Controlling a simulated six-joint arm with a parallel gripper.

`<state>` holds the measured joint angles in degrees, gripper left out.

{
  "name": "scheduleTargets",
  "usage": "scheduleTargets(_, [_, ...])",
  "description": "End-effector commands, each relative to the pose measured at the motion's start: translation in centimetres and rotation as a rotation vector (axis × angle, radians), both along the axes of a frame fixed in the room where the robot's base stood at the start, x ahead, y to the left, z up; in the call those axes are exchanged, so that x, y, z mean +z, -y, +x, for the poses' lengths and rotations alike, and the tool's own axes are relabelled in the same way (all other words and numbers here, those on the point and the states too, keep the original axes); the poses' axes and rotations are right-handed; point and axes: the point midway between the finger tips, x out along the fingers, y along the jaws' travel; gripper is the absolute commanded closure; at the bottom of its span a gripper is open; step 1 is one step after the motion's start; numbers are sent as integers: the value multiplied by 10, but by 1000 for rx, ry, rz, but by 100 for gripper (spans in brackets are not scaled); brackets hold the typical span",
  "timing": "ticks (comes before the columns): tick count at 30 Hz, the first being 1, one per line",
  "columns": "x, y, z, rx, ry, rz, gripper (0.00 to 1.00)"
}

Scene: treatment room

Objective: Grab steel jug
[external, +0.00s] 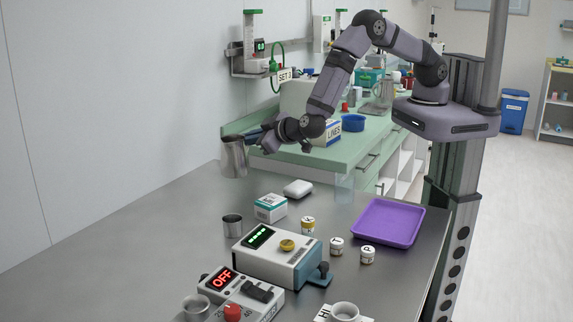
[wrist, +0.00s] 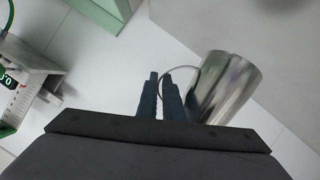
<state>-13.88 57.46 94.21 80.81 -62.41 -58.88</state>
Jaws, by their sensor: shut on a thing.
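The steel jug (external: 233,157) is a shiny metal cup shape with a thin handle, held in the air above the far left part of the steel table (external: 130,225). My gripper (external: 250,137) is shut on its handle, to the right of the jug's body. In the wrist view the two dark fingers (wrist: 160,98) close around the handle, and the jug (wrist: 225,88) is tilted to their right. The jug's inside is hidden in the wrist view.
Below are a small metal cup (external: 232,225), a green-and-white box (external: 271,208), a white device with a green display (external: 280,255) and several small jars. A purple tray (external: 388,222) lies at the right. The table's left side is clear; a wall bounds it.

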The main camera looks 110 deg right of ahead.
Motion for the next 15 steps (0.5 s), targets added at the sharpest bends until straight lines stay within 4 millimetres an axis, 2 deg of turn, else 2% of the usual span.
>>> scheduleTargets(6, [14, 0, 1, -1, 4, 0, 100])
scheduleTargets(15, [25, 0, 0, -1, 3, -1, 100])
